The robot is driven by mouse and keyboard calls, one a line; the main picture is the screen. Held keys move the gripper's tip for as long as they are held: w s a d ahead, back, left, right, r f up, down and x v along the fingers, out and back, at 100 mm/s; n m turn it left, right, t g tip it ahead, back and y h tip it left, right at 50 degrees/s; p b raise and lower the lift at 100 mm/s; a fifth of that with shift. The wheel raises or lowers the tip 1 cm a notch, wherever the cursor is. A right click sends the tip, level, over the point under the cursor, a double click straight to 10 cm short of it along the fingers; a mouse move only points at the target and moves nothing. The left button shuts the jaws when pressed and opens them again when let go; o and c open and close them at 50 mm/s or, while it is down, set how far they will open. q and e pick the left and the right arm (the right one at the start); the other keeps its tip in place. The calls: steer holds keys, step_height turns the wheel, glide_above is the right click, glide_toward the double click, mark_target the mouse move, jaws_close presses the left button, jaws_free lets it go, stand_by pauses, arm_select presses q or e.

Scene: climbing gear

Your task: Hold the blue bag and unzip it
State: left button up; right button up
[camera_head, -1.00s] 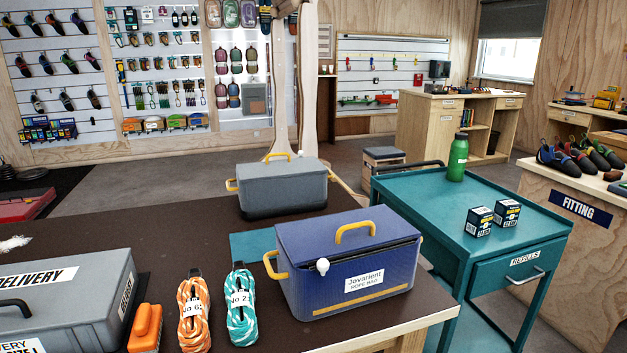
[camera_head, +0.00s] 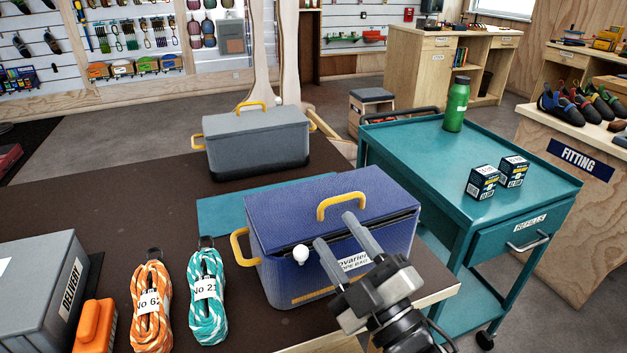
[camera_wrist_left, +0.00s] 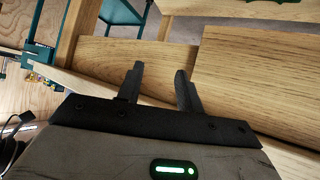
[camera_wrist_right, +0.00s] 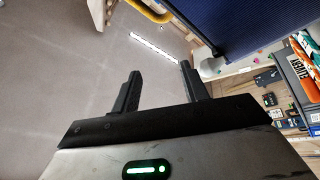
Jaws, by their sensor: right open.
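The blue bag (camera_head: 275,216) stands upright on the dark table, with yellow handles on its top and left side. A dark seam runs under its lid. The white zip pull (camera_head: 301,254) sits at the seam's left front. My right gripper (camera_head: 333,228) is open and empty in front of the bag, covering part of its label. Its fingertips are just right of the pull. In the right wrist view the bag (camera_wrist_right: 250,25) is close above the right gripper (camera_wrist_right: 160,76). My left gripper (camera_wrist_left: 159,72) is open and empty near wooden boards, outside the head view.
An orange rope (camera_head: 151,305), a teal rope (camera_head: 207,300) and a grey delivery box (camera_head: 40,285) are left of the bag. A grey bag (camera_head: 256,145) stands behind it. A teal cart (camera_head: 420,150) with a green bottle (camera_head: 456,105) and two small boxes is close on the right.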

steer(key=s+a+r+n+g+y, duration=0.45)
steer(key=r+n+g+y, duration=0.45)
steer(key=n, duration=0.7)
steer(key=s+a+r+n+g+y, duration=0.4)
steer(key=a+r+n+g+y, duration=0.25)
steer(key=n+g, duration=0.6)
steer(key=s+a+r+n+g+h, duration=0.2)
steer(key=s+n+g+h, duration=0.25)
steer(key=n, duration=0.75)
steer(key=n+t+h+b, duration=0.1)
steer(key=n+t+h, duration=1)
steer(key=n+h, duration=0.85)
glide_toward(301, 247)
arm_select(q)
steer(key=shift+p, duration=0.35)
arm_select(e)
steer(key=shift+h, duration=0.45)
steer(key=x, duration=1)
steer(key=shift+a, duration=0.4)
